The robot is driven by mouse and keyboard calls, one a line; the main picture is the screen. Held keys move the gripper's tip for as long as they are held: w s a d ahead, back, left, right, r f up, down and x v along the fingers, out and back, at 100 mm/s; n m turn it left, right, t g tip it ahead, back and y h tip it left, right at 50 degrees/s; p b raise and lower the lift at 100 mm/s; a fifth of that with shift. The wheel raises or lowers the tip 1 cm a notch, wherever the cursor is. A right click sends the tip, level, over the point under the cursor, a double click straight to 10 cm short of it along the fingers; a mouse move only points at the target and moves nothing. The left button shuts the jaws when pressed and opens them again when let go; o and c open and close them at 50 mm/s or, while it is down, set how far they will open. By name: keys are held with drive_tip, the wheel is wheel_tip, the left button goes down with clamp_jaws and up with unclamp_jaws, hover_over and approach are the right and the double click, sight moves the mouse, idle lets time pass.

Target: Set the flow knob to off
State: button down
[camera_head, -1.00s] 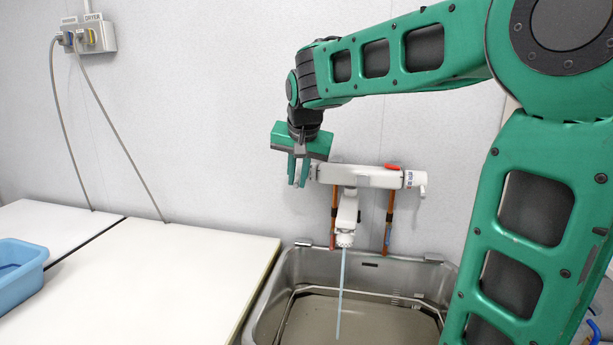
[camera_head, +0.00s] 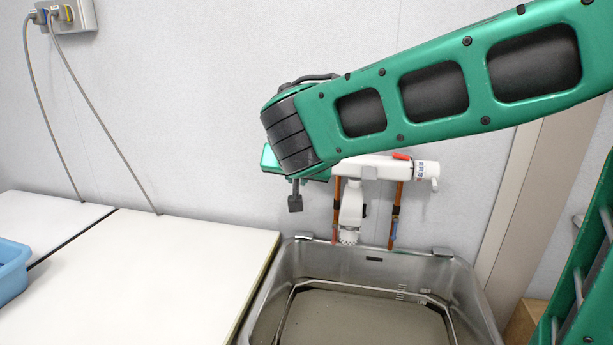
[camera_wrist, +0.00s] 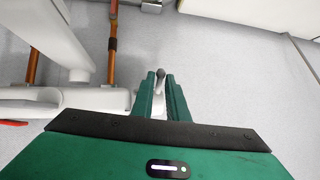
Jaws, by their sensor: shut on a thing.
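The white faucet (camera_head: 375,166) is on the wall above the basin; its body also shows at the left of the wrist view (camera_wrist: 100,99). The flow knob (camera_wrist: 159,100), a pale lever with a dark grey tip, is at the faucet's end and sits between my two green fingers. My gripper (camera_wrist: 160,78) is shut on it. In the head view my arm hides most of the gripper and knob; a grey end (camera_head: 295,203) hangs below my wrist, pointing down. The spout (camera_head: 350,212) points down into the basin with no water stream visible.
The steel basin (camera_head: 372,252) lies below the faucet. Two copper pipes (camera_head: 395,215) run down the wall. A red button (camera_head: 402,156) and a white end knob (camera_head: 428,171) are at the faucet's right. A white counter (camera_head: 150,270) and blue tub (camera_head: 10,268) stand left.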

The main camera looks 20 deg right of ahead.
drive_tip(key=shift+w+a+r, duration=0.1)
drive_tip(key=shift+a, duration=0.05)
drive_tip(key=c, duration=1.7)
unclamp_jaws()
drive_tip(key=shift+w, duration=0.15)
drive_tip(key=shift+c, duration=0.2)
drive_tip(key=shift+s, duration=0.2)
drive_tip(key=v, duration=1)
drive_tip(key=shift+s, duration=0.2)
